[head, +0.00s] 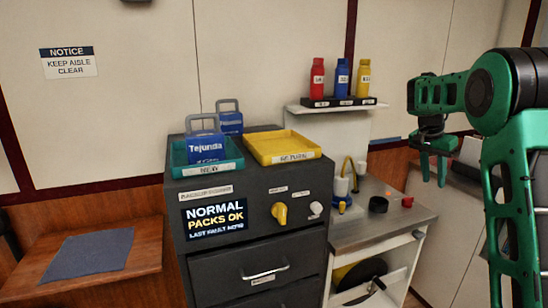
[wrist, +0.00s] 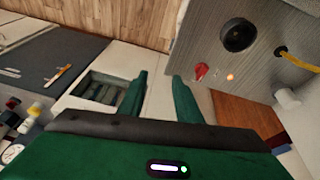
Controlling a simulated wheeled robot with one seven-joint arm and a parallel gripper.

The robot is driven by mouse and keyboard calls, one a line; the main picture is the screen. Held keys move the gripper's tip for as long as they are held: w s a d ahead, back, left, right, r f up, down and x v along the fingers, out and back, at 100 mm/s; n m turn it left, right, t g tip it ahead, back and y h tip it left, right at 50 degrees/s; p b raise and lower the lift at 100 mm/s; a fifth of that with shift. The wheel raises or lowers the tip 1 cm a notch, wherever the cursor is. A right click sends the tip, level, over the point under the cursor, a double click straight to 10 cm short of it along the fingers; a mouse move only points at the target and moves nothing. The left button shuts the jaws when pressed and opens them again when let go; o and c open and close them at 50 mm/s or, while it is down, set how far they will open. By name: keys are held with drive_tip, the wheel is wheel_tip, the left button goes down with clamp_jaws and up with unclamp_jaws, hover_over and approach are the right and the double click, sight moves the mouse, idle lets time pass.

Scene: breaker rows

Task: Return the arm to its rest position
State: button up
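My green arm comes in at the right of the head view, bent at the elbow. My gripper (head: 434,170) hangs down to the right of the metal counter, apart from every object. In the wrist view the two green fingers of my gripper (wrist: 160,95) stand apart with nothing between them. The gripper is open and empty.
A dark cabinet (head: 258,246) with drawers carries a teal tray (head: 215,170) with blue packs and a yellow tray (head: 284,148). Its display reads NORMAL, PACKS OK. A metal counter (head: 400,220) stands beside it. Three bottles stand on a shelf (head: 340,107) above.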

drive_tip(key=s+a+f+n+y, duration=0.1)
drive_tip(key=s+a+n, duration=0.1)
drive_tip(key=s, duration=1.5)
drive_tip(key=s+a+f+n+y, duration=0.1)
drive_tip(key=s+a+n+y, duration=0.15)
drive_tip(key=s, duration=1.45)
drive_tip(key=s+a+f+n, duration=0.1)
drive_tip(key=s+a+f, duration=0.2)
drive_tip(key=s, duration=0.3)
drive_tip(key=s+a+f, duration=0.3)
drive_tip(key=s, duration=0.3)
drive_tip(key=shift+n+g, duration=0.35)
drive_tip(key=shift+g, duration=0.05)
drive_tip(key=shift+s+f+y, duration=0.1)
drive_tip(key=shift+y, duration=0.15)
